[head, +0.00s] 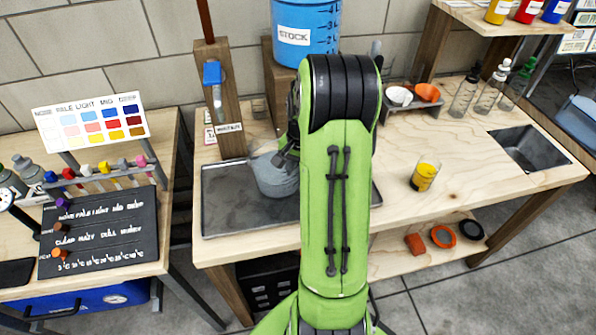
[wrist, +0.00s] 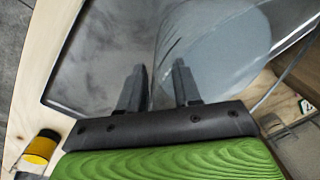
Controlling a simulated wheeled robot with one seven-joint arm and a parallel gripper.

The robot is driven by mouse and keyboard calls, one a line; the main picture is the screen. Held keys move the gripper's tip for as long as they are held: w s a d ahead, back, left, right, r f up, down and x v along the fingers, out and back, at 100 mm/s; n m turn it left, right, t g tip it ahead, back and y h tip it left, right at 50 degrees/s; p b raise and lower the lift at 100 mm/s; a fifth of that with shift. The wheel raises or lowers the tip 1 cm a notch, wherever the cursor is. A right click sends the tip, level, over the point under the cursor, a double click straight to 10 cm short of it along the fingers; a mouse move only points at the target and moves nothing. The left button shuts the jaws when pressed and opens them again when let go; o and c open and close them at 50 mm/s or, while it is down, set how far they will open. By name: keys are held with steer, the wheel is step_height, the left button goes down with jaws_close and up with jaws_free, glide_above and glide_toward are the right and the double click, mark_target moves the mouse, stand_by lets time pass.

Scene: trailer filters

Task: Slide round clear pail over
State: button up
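The round clear pail (head: 272,180) stands on the dark metal tray (head: 225,215) on the middle bench, left of my arm. My gripper (head: 284,156) is at the pail's upper right side, partly hidden by my own arm. In the wrist view the pail (wrist: 222,55) fills the upper right, with the grey tray (wrist: 95,50) beside it. My two fingers are apart there, one outside the pail's edge and one overlapping the pail. I cannot tell whether either finger touches the wall.
A wooden post (head: 230,110) stands behind the tray, and a blue STOCK bucket (head: 306,30) stands behind my arm. A yellow jar (head: 424,177) sits to the right, with a sink (head: 530,148) beyond. Bare bench top lies around the jar.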

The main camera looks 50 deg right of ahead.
jaws_close()
stand_by(1.4)
